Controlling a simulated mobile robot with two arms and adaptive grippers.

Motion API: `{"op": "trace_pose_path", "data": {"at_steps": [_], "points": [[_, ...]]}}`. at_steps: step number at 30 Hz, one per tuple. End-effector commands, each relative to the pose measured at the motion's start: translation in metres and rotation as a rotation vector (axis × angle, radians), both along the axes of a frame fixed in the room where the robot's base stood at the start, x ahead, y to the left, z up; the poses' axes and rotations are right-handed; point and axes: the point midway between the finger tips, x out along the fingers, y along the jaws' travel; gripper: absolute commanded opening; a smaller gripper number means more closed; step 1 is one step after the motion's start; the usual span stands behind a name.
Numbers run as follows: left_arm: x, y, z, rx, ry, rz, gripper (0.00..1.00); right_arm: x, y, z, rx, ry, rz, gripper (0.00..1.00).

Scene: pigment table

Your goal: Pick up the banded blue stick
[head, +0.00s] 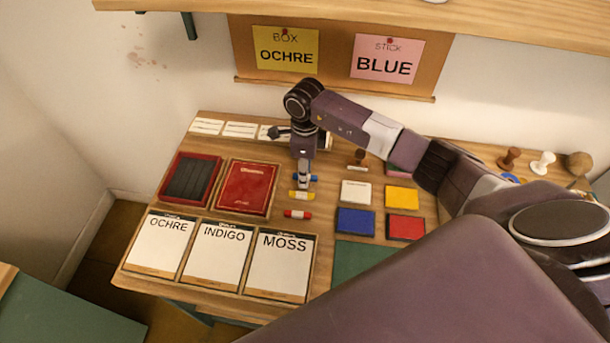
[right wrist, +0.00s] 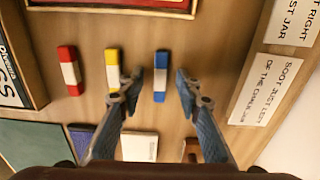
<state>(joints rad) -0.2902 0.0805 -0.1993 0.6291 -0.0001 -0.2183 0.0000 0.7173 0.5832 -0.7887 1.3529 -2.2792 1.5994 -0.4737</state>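The banded blue stick (right wrist: 161,70) lies on the table, blue with a white band around its middle. In the head view only its blue ends show, one of them here (head: 314,178), because my gripper covers the rest. My right gripper (right wrist: 159,80) is open above it, with one finger on each side of the stick. No contact with the stick is visible. The same gripper points down in the head view (head: 303,183). My left gripper is not in view.
A banded yellow stick (right wrist: 112,66) lies close beside my gripper's left finger. A banded red stick (right wrist: 68,72) lies farther left. Colour pads, including a blue one (head: 355,220), are to the right. A red box (head: 247,188) and labelled cards (head: 217,255) are to the left.

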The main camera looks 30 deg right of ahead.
Motion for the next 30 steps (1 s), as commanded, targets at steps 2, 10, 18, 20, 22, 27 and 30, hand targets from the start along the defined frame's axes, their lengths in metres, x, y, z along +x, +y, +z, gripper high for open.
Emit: {"op": "trace_pose_path", "data": {"at_steps": [2,10,18,20,22,27,30], "points": [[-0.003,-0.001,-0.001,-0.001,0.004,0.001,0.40,0.000,0.000,0.000,0.000,0.000,0.000,0.32],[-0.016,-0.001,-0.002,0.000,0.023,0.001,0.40,0.000,0.000,0.000,0.000,0.000,0.000,0.02],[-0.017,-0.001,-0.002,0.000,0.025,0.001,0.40,0.000,0.000,0.001,-0.001,-0.001,0.000,0.00],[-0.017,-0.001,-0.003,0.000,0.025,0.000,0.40,0.001,-0.001,0.003,-0.001,-0.002,0.000,0.00],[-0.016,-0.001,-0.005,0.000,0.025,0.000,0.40,0.001,-0.001,0.009,-0.002,-0.004,0.000,0.00],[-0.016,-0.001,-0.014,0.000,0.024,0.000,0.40,0.002,-0.001,0.038,-0.002,-0.006,0.001,0.00],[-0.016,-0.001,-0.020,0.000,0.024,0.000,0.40,0.002,-0.001,0.059,-0.001,-0.007,0.001,0.00]]}}
